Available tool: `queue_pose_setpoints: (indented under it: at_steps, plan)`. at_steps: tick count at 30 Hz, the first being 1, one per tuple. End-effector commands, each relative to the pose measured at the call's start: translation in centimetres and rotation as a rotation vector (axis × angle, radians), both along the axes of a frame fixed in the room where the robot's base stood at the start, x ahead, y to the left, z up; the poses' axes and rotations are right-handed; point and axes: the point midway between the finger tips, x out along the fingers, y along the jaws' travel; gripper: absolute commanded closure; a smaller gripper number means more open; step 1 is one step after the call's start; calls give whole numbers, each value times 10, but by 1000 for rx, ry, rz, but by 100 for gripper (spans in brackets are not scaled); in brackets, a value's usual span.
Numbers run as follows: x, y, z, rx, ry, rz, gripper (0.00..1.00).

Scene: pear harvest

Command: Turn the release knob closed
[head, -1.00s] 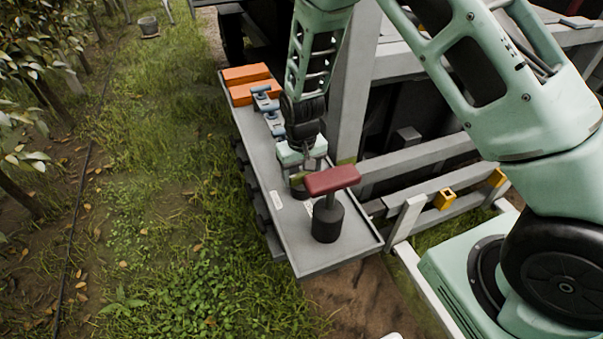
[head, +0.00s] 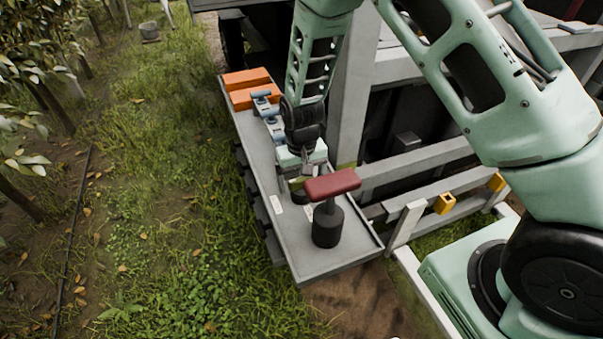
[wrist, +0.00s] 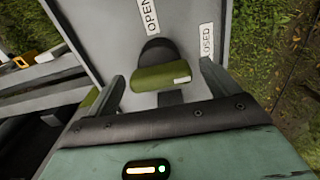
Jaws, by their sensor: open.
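A knob with an olive-green handle (wrist: 160,78) on a dark round base stands on a grey panel. The labels OPEN (wrist: 150,16) and one reading "OSED" (wrist: 207,40), partly cut off, lie beyond it. My gripper (wrist: 163,70) is open, with one finger on each side of the green handle and gaps showing between them. In the head view my gripper (head: 303,172) hangs over this knob and hides much of it.
A red-handled knob (head: 332,184) on a black base stands close in front of my gripper. Blue-handled parts (head: 268,112) and orange blocks (head: 248,88) lie farther back on the grey shelf (head: 345,252). A frame post (head: 354,90) rises beside my arm.

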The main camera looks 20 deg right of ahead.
Motion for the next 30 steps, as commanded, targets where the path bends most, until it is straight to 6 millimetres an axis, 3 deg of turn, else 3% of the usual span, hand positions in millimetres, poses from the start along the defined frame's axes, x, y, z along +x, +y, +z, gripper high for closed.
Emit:
queue_pose_setpoints:
  at_steps: [8,21,30]
  plan:
    - [1,1,30,1,-6,1,13]
    - [1,1,132,3,-6,0,13]
    - [0,0,170,1,-1,-1,13]
